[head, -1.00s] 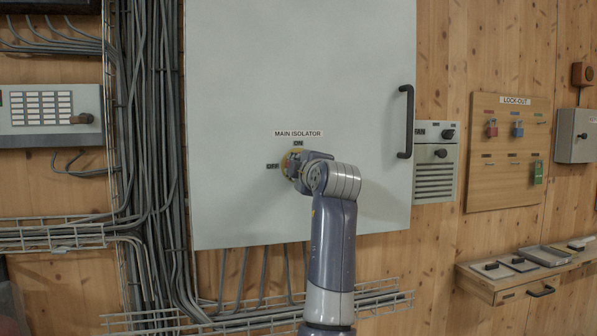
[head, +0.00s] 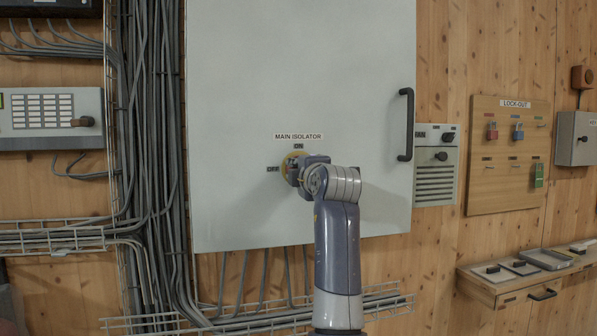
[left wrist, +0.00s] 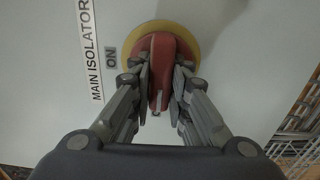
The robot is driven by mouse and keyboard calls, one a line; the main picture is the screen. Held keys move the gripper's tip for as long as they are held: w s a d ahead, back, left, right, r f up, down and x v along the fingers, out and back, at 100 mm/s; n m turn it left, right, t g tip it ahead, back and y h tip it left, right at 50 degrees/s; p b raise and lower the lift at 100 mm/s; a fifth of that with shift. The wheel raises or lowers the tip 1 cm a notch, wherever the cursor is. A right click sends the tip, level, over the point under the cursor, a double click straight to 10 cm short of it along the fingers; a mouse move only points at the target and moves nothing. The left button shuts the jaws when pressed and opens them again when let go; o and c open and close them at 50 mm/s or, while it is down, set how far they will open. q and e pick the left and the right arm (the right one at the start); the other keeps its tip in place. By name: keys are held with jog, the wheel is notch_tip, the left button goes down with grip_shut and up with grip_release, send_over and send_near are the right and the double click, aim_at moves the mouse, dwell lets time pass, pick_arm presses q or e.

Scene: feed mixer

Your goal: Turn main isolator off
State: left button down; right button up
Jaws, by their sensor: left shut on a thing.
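The main isolator is a red handle (left wrist: 163,62) on a round yellow disc (left wrist: 133,46), set on a pale cabinet door. In the left wrist view, my left gripper (left wrist: 161,98) is shut on the red handle, one finger on each side. The handle's length runs across the ON direction, roughly level, with a white mark at the end towards the OFF side. In the head view, the yellow disc (head: 287,165) shows partly behind my left gripper (head: 293,170). The ON label (head: 298,146) is above it and the OFF label (head: 273,169) left of it. My right gripper is not in view.
The cabinet door (head: 235,80) has a black bar handle (head: 405,125) at its right edge. Cables (head: 150,130) run down its left side, with a wire tray (head: 260,317) below. A lock-out board (head: 506,155) and small shelf (head: 510,285) are at right.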

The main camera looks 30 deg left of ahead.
pick_arm(q)
jog(key=c, duration=1.5)
grip_release()
jog(key=shift+f, duration=0.1)
jog(key=v, duration=1.2)
jog(key=shift+a, duration=0.1)
